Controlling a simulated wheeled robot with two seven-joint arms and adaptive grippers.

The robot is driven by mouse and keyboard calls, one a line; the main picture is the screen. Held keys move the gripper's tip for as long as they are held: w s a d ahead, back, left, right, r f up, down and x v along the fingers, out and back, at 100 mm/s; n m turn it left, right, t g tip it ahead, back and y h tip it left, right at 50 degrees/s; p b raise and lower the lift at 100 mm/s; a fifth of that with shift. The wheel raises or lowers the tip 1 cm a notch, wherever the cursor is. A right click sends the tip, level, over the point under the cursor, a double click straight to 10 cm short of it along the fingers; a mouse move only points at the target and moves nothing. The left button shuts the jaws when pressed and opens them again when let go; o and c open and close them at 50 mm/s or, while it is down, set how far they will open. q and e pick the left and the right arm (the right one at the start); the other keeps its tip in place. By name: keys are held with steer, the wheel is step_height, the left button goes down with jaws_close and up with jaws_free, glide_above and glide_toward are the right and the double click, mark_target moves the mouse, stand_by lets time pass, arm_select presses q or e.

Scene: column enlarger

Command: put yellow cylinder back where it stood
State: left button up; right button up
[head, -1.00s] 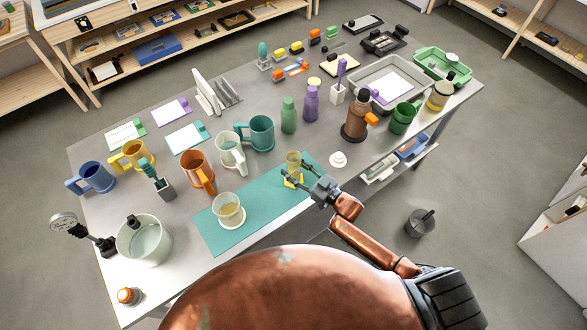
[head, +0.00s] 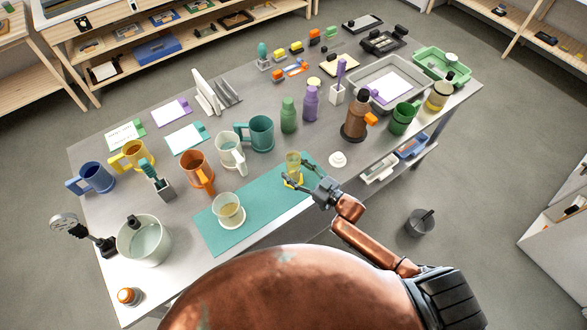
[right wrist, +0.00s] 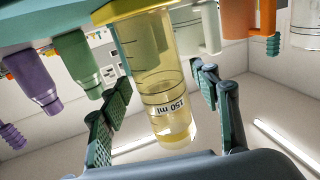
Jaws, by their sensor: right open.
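The yellow cylinder (head: 293,164) is a clear yellow measuring cylinder on a yellow foot. It stands upright on the teal mat (head: 236,233), near the mat's right end. My right gripper (head: 307,186) is open just to the right of the cylinder, low beside it. In the right wrist view the cylinder (right wrist: 166,85) appears upside down, with a "150 ml" mark and pale liquid. The open fingers of my right gripper (right wrist: 163,88) show on either side of it, with gaps. My left gripper is not in view.
A beaker (head: 228,211) stands on the mat's left part. Several jugs, including an orange one (head: 198,171), stand behind the mat. A white round piece (head: 338,159) lies to the cylinder's right. A brown bottle (head: 356,118) stands beyond it. The mat between beaker and cylinder is clear.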

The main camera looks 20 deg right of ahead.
steer(key=shift+p+v, duration=1.15)
steer(key=shift+v, duration=2.4)
steer(key=shift+s, duration=0.1)
steer(key=shift+s, duration=0.1)
steer(key=v, duration=1.1)
steer(key=shift+s+d, duration=0.25)
steer(key=shift+s, duration=0.1)
